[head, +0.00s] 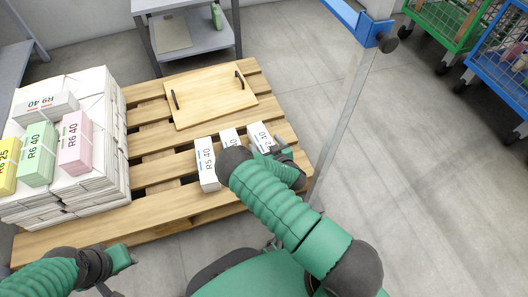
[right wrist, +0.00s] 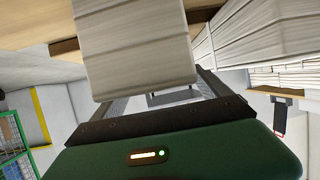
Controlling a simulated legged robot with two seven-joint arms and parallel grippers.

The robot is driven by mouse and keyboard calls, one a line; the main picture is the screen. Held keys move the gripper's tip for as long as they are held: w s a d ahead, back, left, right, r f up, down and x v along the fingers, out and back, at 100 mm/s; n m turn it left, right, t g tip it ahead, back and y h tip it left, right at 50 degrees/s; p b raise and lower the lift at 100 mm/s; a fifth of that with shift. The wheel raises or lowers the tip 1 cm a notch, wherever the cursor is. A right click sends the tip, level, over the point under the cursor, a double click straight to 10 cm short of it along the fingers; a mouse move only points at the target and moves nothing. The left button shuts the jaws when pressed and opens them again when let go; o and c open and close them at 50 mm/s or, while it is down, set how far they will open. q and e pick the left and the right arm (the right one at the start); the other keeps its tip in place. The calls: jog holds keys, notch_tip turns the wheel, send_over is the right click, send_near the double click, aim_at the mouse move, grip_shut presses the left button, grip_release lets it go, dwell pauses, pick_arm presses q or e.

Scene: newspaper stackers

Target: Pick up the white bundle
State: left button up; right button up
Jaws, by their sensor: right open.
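Three white bundles stand in a row on the wooden pallet: a left one (head: 206,165), a middle one (head: 229,138) and a right one (head: 259,133). My right gripper (head: 287,157) is at the right bundle, and my arm covers part of the row. In the right wrist view, a white bundle (right wrist: 135,50) reaches between the open fingers, with no clear grip on it. Another white bundle (head: 45,107) lies on the paper stack at the left. My left gripper (head: 122,278) is low at the left, open and empty, away from the bundles.
The pallet (head: 150,209) also carries a wooden tray (head: 210,95) with black handles and a tall white paper stack (head: 95,185) with yellow, green and pink bundles on top. A metal post (head: 343,120) rises at the right. Wire carts (head: 497,62) stand far right.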

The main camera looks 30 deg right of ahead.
jog(key=shift+w+d+f+b, duration=0.1)
jog(key=shift+w+f+b, duration=0.2)
jog(key=shift+w+f, duration=0.35)
jog(key=shift+w+d+r, duration=0.15)
jog(key=shift+w+r, duration=0.05)
grip_shut()
jog(key=shift+r, duration=0.1)
